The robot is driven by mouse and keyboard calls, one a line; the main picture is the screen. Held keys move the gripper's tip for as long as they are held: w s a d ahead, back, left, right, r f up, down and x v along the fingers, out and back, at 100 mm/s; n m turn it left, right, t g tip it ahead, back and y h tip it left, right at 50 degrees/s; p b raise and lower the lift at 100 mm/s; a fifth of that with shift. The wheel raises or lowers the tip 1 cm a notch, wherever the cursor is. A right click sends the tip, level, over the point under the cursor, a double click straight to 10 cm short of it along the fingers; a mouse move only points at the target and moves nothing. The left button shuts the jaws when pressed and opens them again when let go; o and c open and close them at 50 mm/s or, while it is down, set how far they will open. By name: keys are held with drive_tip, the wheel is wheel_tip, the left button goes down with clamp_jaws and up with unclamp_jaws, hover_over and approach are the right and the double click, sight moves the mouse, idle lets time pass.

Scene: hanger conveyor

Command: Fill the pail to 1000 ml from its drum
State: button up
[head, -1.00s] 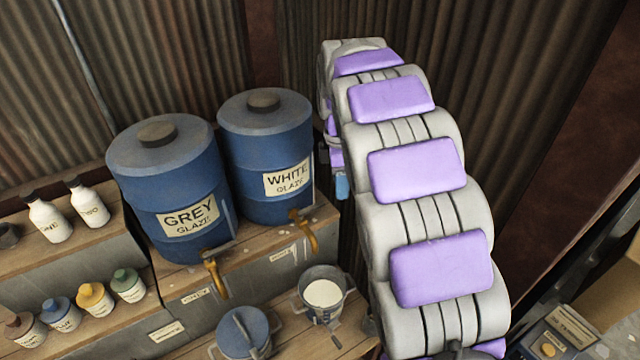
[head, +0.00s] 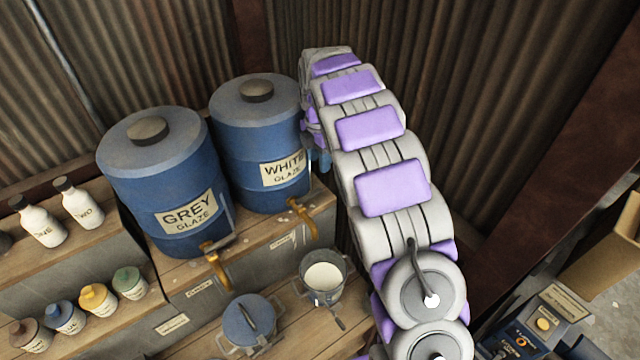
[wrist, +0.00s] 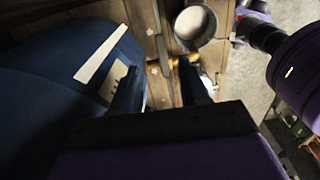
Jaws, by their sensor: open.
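The pail (head: 323,279) stands open on the lower bench below the white glaze drum (head: 262,145), with white glaze inside. It also shows at the top of the wrist view (wrist: 195,24). The drum's brass tap (head: 303,218) is above the pail's back side; I cannot tell whether glaze is flowing. The tap shows between and beyond my fingers in the wrist view (wrist: 163,62). My gripper (wrist: 160,90) is open and empty beside a blue drum. In the head view it is mostly hidden behind my arm. The fill mark in the pail is not readable.
The grey glaze drum (head: 160,185) with its own tap (head: 217,268) stands to the left. A lidded pail (head: 248,322) is below it. Several small bottles (head: 97,299) line the left shelves. A corrugated wall (head: 420,60) closes the back. Boxes (head: 545,320) lie at lower right.

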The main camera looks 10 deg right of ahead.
hover_over(318, 190)
drive_tip(key=f, duration=0.5)
drive_tip(key=shift+a+f, duration=0.2)
drive_tip(key=shift+a, duration=0.2)
drive_tip(key=f, duration=0.1)
drive_tip(key=d+f, duration=0.1)
drive_tip(key=f, duration=0.3)
drive_tip(key=shift+d+f+p, duration=0.15)
drive_tip(key=shift+d+p, duration=0.1)
drive_tip(key=shift+p, duration=0.05)
drive_tip(key=shift+a, duration=0.6)
drive_tip(key=shift+c, duration=0.7)
drive_tip(key=shift+d, duration=0.35)
drive_tip(key=c, duration=0.6)
clamp_jaws()
drive_tip(key=shift+a, duration=0.1)
